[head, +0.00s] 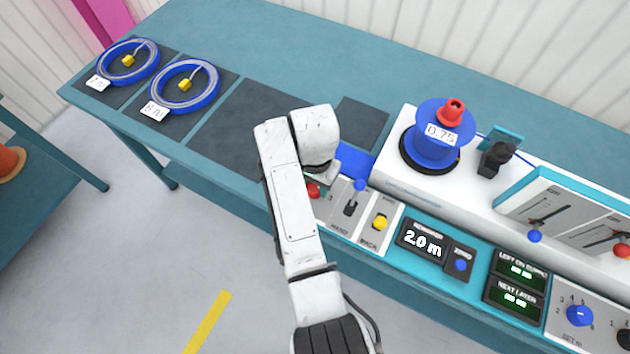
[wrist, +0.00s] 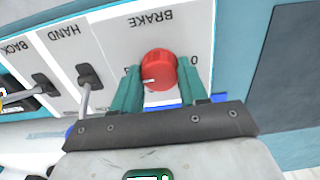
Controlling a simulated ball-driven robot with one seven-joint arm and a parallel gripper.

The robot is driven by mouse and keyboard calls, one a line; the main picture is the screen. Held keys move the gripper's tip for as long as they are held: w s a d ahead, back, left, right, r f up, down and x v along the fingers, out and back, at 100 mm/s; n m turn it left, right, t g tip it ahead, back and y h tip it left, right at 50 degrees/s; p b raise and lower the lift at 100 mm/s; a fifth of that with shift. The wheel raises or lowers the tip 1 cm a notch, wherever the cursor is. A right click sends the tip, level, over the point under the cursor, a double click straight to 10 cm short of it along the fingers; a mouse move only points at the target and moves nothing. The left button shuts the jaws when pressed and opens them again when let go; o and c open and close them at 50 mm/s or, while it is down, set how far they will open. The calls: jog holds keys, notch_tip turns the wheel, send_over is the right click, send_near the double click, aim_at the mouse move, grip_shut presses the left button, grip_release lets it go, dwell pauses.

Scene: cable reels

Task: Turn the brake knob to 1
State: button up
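The brake knob (wrist: 158,68) is a red round knob on a white panel plate marked BRAKE, which reads upside down in the wrist view. Its white pointer mark lies on its left side in that view. A 0 (wrist: 195,61) is printed to the right of the knob; the 1 cannot be made out. My gripper (wrist: 160,78) has its two teal fingers on either side of the knob, and both appear to touch it. In the head view the knob (head: 313,190) shows only in part beside my arm, which hides the fingers.
The HAND lever (wrist: 88,77) and BACK lever (wrist: 43,82) stand beside the brake plate. The head view shows a blue reel (head: 420,150), a 2.0 m display (head: 422,243) and two cable coils (head: 185,88) on the bench. Dark mats (head: 240,125) lie bare behind my arm.

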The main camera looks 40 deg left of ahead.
jog(key=c, duration=0.5)
jog(key=shift+n, duration=0.5)
jog(key=n+p, duration=0.2)
jog(key=n, duration=0.2)
jog(key=shift+r+n, duration=0.1)
jog(key=shift+n, duration=0.3)
jog(key=n, duration=0.5)
jog(key=shift+p, duration=0.4)
jog(key=n, duration=0.6)
jog(key=shift+w+n, duration=0.1)
jog(key=shift+n, duration=0.3)
jog(key=n, duration=0.6)
jog(key=shift+n, duration=0.3)
